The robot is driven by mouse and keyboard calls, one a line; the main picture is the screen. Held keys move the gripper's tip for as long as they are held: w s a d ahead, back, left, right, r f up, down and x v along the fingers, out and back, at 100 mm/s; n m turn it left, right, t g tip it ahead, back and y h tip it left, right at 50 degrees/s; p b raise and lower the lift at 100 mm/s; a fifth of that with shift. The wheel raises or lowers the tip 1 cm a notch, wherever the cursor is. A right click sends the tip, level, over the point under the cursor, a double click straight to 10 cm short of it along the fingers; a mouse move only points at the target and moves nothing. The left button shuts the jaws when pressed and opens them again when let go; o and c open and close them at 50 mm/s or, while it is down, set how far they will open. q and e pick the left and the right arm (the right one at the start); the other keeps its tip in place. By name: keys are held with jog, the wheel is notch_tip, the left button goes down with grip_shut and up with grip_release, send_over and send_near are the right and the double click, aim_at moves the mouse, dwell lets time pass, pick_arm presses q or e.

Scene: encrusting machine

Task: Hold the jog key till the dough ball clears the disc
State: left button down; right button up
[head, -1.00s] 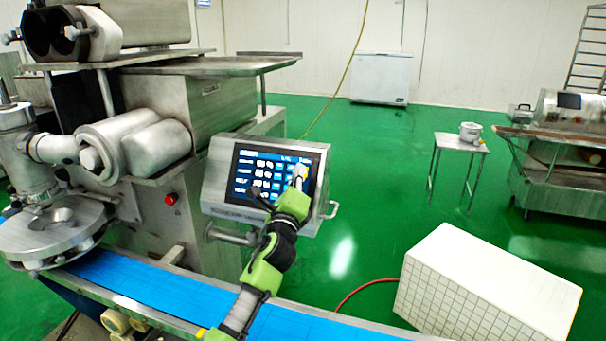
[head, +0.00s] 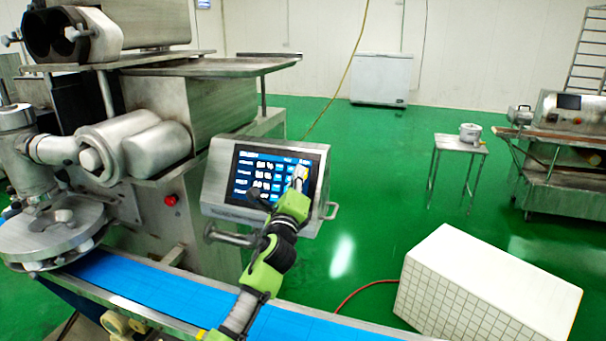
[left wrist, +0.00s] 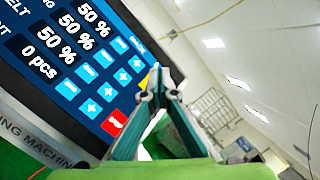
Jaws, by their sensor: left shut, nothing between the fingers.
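The encrusting machine's touch panel (head: 240,199) has a lit blue screen in the head view. The screen (left wrist: 60,75) also shows close up in the left wrist view, with rows of values, plus and minus keys and a red key (left wrist: 113,124). My left gripper (head: 299,174) is shut and empty, its tips at the screen's right side. In the left wrist view the tips (left wrist: 158,78) overlap a yellow key (left wrist: 146,77), mostly hidden; I cannot tell whether they touch it. The round metal disc (head: 40,243) is over the belt at left. I see no dough ball. My right gripper is out of view.
A blue conveyor belt (head: 285,323) runs below the panel. A handle (head: 232,237) sticks out under the panel. A white tiled block (head: 480,290) stands at lower right, and a small table (head: 459,143) with a pot (head: 470,132) beyond. Green floor between is clear.

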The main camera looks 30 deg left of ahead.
pick_arm(q)
jog(key=shift+w+f, duration=0.1)
jog(key=shift+w+a+f, duration=0.1)
jog(key=shift+w, duration=0.2)
